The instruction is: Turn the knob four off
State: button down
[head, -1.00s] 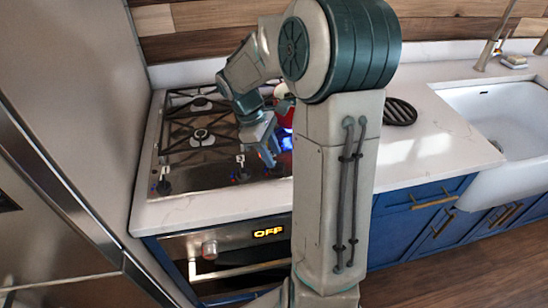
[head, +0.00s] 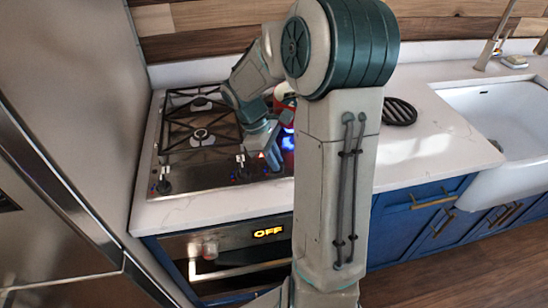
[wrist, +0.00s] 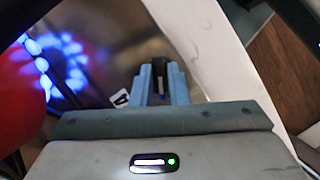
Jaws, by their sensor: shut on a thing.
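My gripper (wrist: 161,86) has its two blue fingers closed around a dark stove knob (wrist: 159,68) at the front of the cooktop. In the head view my gripper (head: 273,157) is at the front right of the steel cooktop (head: 205,182), and my arm hides the knob it holds. A blue flame (wrist: 60,65) burns on a burner close by; it also shows in the head view (head: 288,141). I cannot read the knob's number or its exact turn.
A red pot (wrist: 18,95) stands over the flame, close to my gripper, partly hidden by my arm in the head view. The oven display (head: 268,232) reads OFF. A dark trivet (head: 399,111) lies on the white counter, with a sink (head: 505,120) to the right.

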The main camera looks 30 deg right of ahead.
jog(key=m+y, duration=0.1)
jog(key=m, duration=0.1)
jog(key=m+g+p, duration=0.1)
jog(key=m, duration=0.1)
jog(key=shift+w+d+r+m+y, duration=0.1)
jog(key=shift+w+m+y, duration=0.05)
jog(key=shift+m+y, duration=0.25)
jog(key=m+y, duration=0.1)
jog(key=m, duration=0.1)
jog(key=m+y, duration=0.1)
jog(key=m, duration=0.2)
jog(key=shift+d+p, duration=0.15)
jog(key=shift+p, duration=0.15)
jog(key=shift+m, duration=0.3)
jog(key=c, duration=1.4)
grip_release()
jog(key=v, duration=1.3)
jog(key=shift+w+r, duration=0.15)
jog(key=shift+r, duration=0.2)
jog(key=shift+d, duration=0.1)
